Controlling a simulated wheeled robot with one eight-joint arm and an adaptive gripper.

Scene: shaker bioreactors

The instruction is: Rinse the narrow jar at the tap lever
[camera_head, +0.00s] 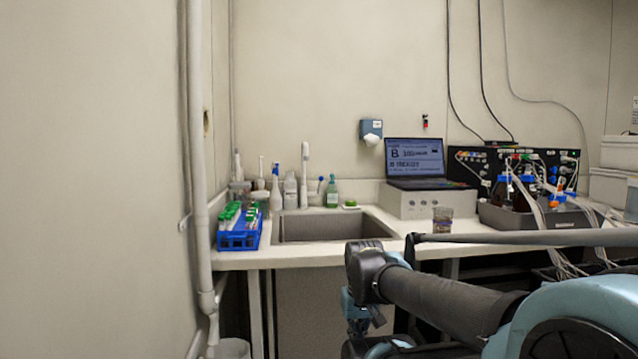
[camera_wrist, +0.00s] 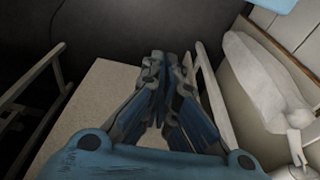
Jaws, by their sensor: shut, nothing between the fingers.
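A small clear jar (camera_head: 443,221) stands upright on the counter, right of the sink (camera_head: 332,240) and in front of the grey box under the laptop; I cannot tell for certain that it is the narrow jar. A tall white tap (camera_head: 304,172) rises behind the sink. A small lever with a blue end (camera_head: 321,182) shows just right of it. My gripper (camera_wrist: 167,68) is shut and empty in the wrist view, its fingers close together. In the head view my arm is low in front of the counter, well apart from the jar and tap. The wrist view shows neither jar nor tap.
A blue rack (camera_head: 240,238) of tubes stands left of the sink. Bottles, including a green one (camera_head: 332,193), stand behind it. A laptop (camera_head: 416,163) and tubed equipment (camera_head: 540,215) fill the right. Counter around the jar is fairly clear.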

